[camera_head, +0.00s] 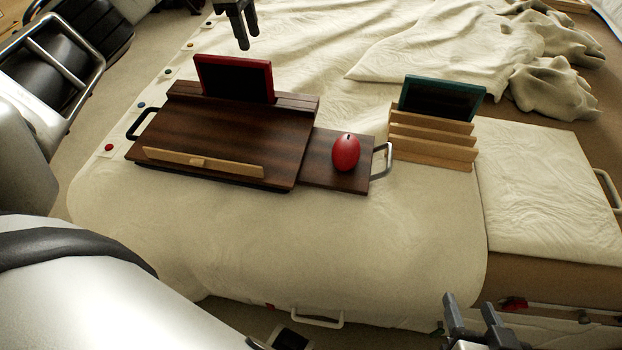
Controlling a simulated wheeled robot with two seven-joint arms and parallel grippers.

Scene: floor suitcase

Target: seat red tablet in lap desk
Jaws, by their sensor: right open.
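The red tablet (235,78) stands upright, leaning slightly, at the raised back ledge of the dark wooden lap desk (225,135). Its lower edge is hidden by the ledge, so how deep it sits cannot be seen. My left gripper (246,44) hangs above and behind the tablet's top edge, apart from it, with a small gap between its empty fingers. My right gripper (470,312) is at the bottom right, open and empty, well away from the lap desk.
A red mouse (346,153) sits on the desk's side extension (319,172). To the right, a teal-framed tablet (441,99) stands in a light wooden rack (432,146). A rumpled cream blanket (480,50) lies behind. The cream surface in front of the desk is clear.

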